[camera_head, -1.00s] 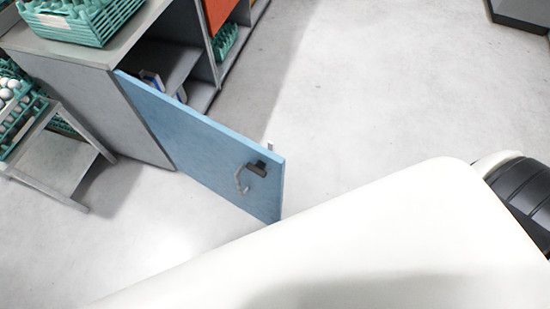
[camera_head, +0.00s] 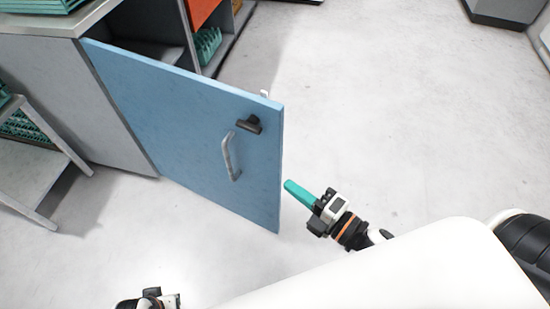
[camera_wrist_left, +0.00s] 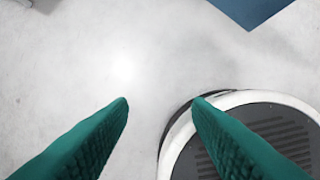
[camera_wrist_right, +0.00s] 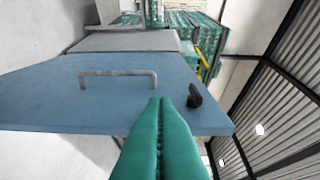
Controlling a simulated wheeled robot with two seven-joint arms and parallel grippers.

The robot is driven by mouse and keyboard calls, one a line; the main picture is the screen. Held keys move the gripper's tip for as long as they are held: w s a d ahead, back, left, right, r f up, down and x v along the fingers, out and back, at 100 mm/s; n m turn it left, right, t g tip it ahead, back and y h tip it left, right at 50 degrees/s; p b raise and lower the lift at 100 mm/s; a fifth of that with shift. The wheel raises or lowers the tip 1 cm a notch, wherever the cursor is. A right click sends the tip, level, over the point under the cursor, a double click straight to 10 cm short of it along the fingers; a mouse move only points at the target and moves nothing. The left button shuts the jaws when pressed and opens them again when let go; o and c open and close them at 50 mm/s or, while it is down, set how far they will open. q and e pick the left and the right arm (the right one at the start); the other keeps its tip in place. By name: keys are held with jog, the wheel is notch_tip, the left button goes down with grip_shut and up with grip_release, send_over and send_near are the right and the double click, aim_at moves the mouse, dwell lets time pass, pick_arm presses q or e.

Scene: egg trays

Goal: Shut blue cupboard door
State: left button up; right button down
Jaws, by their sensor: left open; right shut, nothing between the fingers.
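The blue cupboard door (camera_head: 185,130) stands wide open, swung out from the grey cupboard (camera_head: 70,100). It carries a metal bar handle (camera_head: 230,158) and a dark latch (camera_head: 249,124) near its free edge. My right gripper (camera_head: 290,186) is shut and empty, just right of the door's free edge in the head view. In the right wrist view the closed green fingers (camera_wrist_right: 160,104) point toward the door (camera_wrist_right: 50,105), with its handle (camera_wrist_right: 118,76) in view. My left gripper (camera_wrist_left: 160,102) is open over bare floor; a door corner (camera_wrist_left: 250,10) shows at the top.
Green egg trays (camera_head: 40,4) sit on the cupboard top. A grey rack (camera_head: 25,175) stands at the left, close to the cupboard side. An orange panel (camera_head: 200,10) is beyond the opening. The floor (camera_head: 390,110) right of the door is clear.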

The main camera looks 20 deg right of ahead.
aim_at(274, 154)
jog(key=shift+w+a, duration=0.15)
jog(key=shift+w, duration=1.6)
jog(key=shift+w+a, duration=0.2)
jog(key=shift+w, duration=1.6)
jog(key=shift+w+a, duration=0.15)
jog(key=shift+w, duration=1.6)
